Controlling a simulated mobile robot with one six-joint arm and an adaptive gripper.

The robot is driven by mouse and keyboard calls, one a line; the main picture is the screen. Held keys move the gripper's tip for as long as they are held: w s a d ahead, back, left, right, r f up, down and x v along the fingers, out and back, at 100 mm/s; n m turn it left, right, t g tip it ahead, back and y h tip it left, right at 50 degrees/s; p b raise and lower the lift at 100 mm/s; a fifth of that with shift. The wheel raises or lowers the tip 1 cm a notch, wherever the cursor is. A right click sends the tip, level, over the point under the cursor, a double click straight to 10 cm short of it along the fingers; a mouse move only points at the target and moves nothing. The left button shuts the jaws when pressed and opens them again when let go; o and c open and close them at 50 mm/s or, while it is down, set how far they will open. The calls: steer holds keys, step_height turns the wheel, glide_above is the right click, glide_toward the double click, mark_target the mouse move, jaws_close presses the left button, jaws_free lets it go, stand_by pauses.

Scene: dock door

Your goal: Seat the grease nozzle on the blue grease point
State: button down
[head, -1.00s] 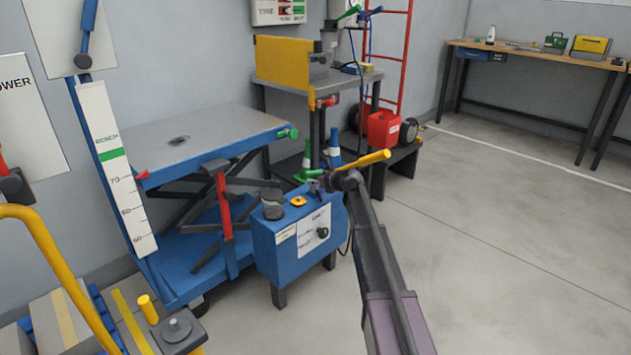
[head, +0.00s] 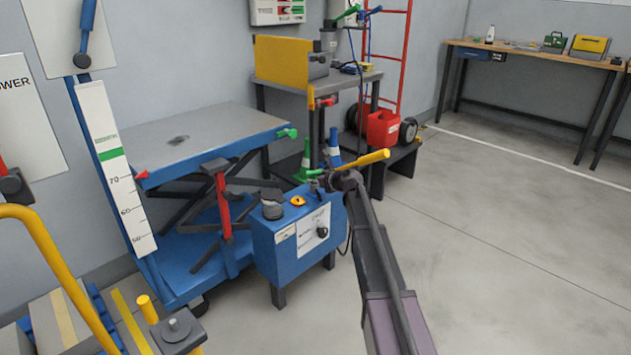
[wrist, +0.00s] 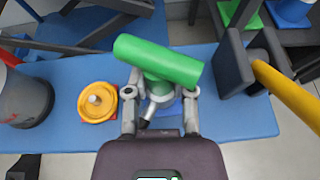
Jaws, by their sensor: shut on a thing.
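In the wrist view my gripper (wrist: 160,98) has its two fingers closed on the grease nozzle, a grey fitting with a thick green cross handle (wrist: 155,62). The nozzle is over the top of a blue cabinet (wrist: 240,118). In the head view my gripper (head: 318,184) is small and dark at the cabinet's back right corner, with the green handle (head: 307,174) beside it. A little blue shows under the nozzle between the fingers, but I cannot tell the blue grease point from the cabinet top. Whether the nozzle touches anything below is hidden.
A yellow knob (wrist: 97,102) and a grey pot (wrist: 25,98) stand on the cabinet top, left of my gripper. A yellow-handled lever (wrist: 290,95) with a dark block is close on the right. A blue lift table (head: 190,140) stands behind left. Floor at right is clear.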

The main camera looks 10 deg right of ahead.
steer(key=shift+f+b, duration=0.65)
steer(key=c, duration=0.8)
jaws_free()
steer(key=shift+o, duration=0.2)
steer(key=shift+s, duration=0.1)
steer(key=p+v, duration=0.4)
steer(key=v, duration=0.7)
stand_by(0.3)
steer(key=shift+r, duration=0.1)
stand_by(0.5)
